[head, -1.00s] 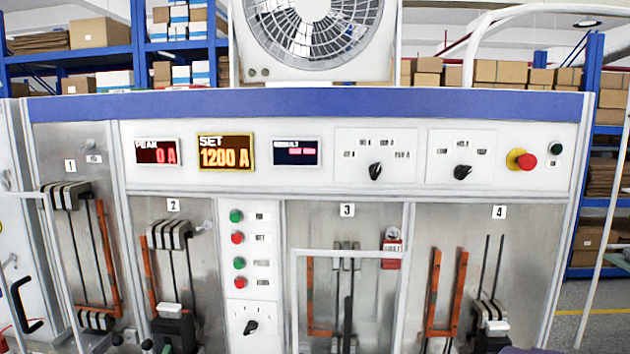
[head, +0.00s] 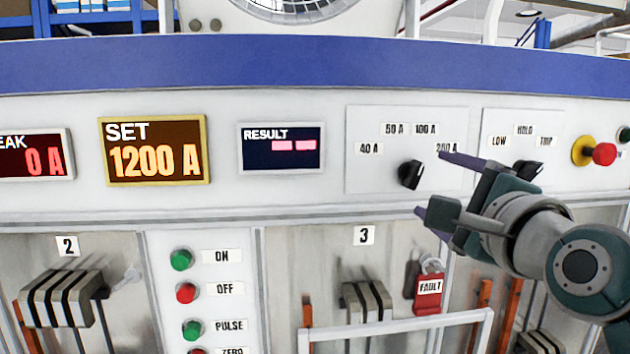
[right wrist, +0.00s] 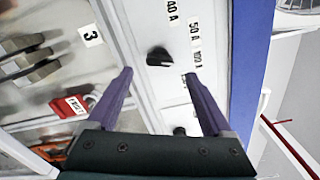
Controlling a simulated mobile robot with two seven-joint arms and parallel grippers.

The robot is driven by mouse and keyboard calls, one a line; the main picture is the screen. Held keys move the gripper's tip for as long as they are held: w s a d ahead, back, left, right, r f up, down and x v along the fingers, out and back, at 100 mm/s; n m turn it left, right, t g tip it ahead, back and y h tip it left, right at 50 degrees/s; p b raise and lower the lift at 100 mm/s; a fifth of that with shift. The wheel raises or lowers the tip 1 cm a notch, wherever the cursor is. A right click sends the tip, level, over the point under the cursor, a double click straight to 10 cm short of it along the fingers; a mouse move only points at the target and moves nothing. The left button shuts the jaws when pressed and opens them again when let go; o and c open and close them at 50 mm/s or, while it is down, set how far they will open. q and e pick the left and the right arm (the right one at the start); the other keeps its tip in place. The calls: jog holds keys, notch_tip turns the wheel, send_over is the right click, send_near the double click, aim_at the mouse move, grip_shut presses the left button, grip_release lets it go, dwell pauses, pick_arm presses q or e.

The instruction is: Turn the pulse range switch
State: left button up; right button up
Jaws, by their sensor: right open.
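My right gripper (head: 431,184) is open and empty, just right of the knob, with one finger above the other in the head view. In the right wrist view the knob (right wrist: 158,57) lies between and slightly beyond the spread fingertips (right wrist: 158,74). No contact is visible. My left gripper is not in view.
A second knob (head: 527,171), labelled LOW, HOLD and TRIP, is partly behind my right gripper. A red button (head: 604,154) sits farther right. The SET display (head: 155,150) reads 1200 A.

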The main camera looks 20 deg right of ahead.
aim_at(418, 177)
jog(key=b+x, duration=0.2)
jog(key=x, duration=0.3)
jog(key=shift+w+f, duration=0.15)
jog(key=shift+w+d+b, duration=0.1)
jog(key=shift+w+b, duration=0.3)
jog(key=shift+w, duration=0.05)
grip_shut()
